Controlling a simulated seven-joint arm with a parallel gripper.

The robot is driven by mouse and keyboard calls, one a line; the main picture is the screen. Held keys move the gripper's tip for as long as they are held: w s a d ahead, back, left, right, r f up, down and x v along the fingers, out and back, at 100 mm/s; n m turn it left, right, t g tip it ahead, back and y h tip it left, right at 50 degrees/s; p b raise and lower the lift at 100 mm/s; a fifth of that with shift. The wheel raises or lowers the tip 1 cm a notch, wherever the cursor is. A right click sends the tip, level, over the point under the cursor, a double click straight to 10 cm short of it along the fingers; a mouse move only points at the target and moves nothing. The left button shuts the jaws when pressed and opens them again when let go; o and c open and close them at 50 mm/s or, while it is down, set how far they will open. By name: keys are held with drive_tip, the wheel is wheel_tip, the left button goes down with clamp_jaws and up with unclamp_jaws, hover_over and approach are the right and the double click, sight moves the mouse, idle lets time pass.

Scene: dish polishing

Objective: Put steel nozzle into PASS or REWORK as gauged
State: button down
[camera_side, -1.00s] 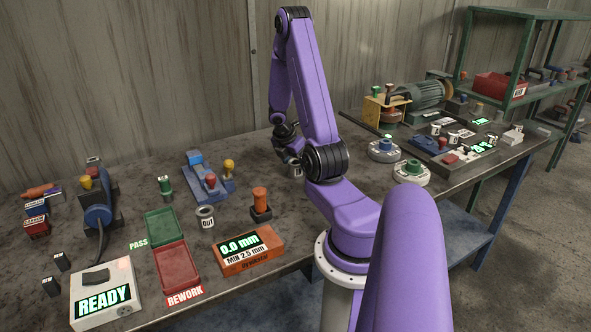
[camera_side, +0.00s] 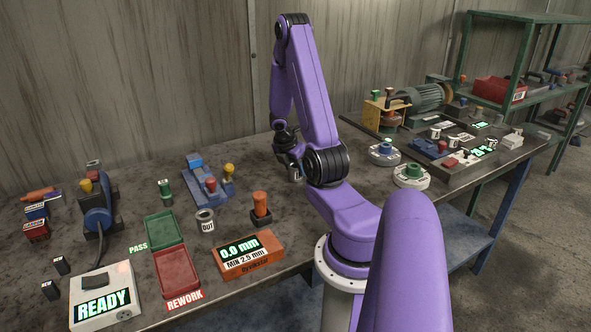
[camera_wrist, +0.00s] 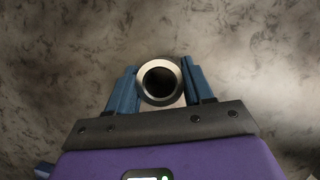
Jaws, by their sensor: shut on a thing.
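My gripper (camera_wrist: 160,88) is shut on the steel nozzle (camera_wrist: 160,65), a round metal piece with a dark bore, seen end-on in the wrist view with a blue finger on each side. In the side view the gripper (camera_side: 294,170) is low over the bench behind my arm, and most of the nozzle is hidden. The green PASS tray (camera_side: 166,231) and the red REWORK tray (camera_side: 178,273) are both empty. The orange gauge box (camera_side: 247,254) reads 0.0 mm, with MIN 2.5 mm printed below.
A grey cup marked OUT (camera_side: 205,221) and an orange-topped plunger (camera_side: 261,207) stand between the trays and my gripper. A READY box (camera_side: 104,296) is at front left. Round fixtures (camera_side: 383,153) stand to the right.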

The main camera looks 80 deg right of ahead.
wheel_tip(320, 180, up, 19)
drive_tip(key=w+a+m+t+y, duration=0.1)
drive_tip(key=w+a+m+y, duration=0.3)
drive_tip(key=a+m, duration=0.65)
drive_tip(key=w+a+m+y, duration=0.2)
drive_tip(key=w+a+m, duration=0.4)
drive_tip(key=a+m, duration=0.5)
drive_tip(key=w+a+m+t+y, duration=0.1)
drive_tip(key=w+a+m+y, duration=0.3)
drive_tip(key=a+m, duration=0.75)
drive_tip(key=shift+n+h, duration=0.7)
drive_tip(key=shift+n, duration=0.1)
drive_tip(key=w+f, duration=1.4)
drive_tip(key=shift+d+f, duration=0.1)
drive_tip(key=shift+d, duration=0.1)
drive_tip(key=shift+w+f, duration=0.5)
drive_tip(key=shift+f, duration=1.65)
